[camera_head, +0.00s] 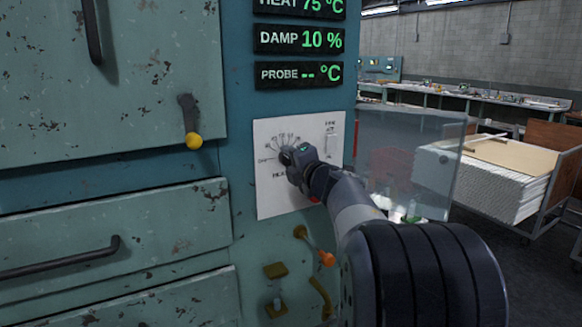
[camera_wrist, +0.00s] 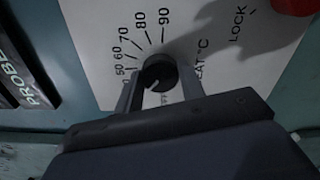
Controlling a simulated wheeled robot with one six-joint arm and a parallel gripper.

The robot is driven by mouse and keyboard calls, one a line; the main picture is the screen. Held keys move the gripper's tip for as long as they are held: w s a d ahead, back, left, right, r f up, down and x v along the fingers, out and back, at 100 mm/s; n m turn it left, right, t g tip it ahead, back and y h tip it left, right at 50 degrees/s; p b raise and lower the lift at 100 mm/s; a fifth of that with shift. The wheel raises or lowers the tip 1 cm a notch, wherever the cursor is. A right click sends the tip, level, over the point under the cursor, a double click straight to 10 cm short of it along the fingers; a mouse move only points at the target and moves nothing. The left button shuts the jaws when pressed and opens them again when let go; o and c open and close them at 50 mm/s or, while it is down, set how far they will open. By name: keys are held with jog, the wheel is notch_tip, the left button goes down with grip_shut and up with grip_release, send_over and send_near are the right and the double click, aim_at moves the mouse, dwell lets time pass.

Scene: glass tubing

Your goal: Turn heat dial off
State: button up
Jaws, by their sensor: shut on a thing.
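The heat dial (camera_wrist: 158,70) is a round black knob with a short white mark, on a white panel (camera_head: 268,197). In the wrist view, numbers from 50 to 90 fan around its left and upper sides. The white mark lies towards the dial's lower left, away from 80 and 90; the exact setting is hard to tell. My gripper (camera_wrist: 162,79) is shut on the dial, one finger on each side. In the head view my gripper (camera_head: 294,156) reaches the panel and covers most of the dial.
Green displays read HEAT 75 °C (camera_head: 300,7), DAMP 10 % (camera_head: 299,40) and PROBE -- °C (camera_head: 299,74). A yellow-knobbed lever (camera_head: 190,120) is left of the panel. A clear pane (camera_head: 408,160) stands right of it, and an orange-tipped lever (camera_head: 316,248) sits below.

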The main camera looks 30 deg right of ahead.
jog(key=n+b, duration=0.1)
jog(key=n, duration=0.1)
jog(key=n+b, duration=0.1)
jog(key=n, duration=0.1)
jog(key=shift+f+n, duration=0.2)
jog(key=shift+n, duration=0.1)
jog(key=n+b, duration=0.2)
jog(key=n, duration=0.2)
jog(key=shift+r+n, duration=0.1)
jog(key=shift+n, duration=0.2)
jog(key=o, duration=1)
jog(key=s, duration=0.5)
jog(key=s+b, duration=0.1)
jog(key=s, duration=0.4)
jog(key=shift+s+d, duration=0.2)
jog(key=shift+s, duration=0.2)
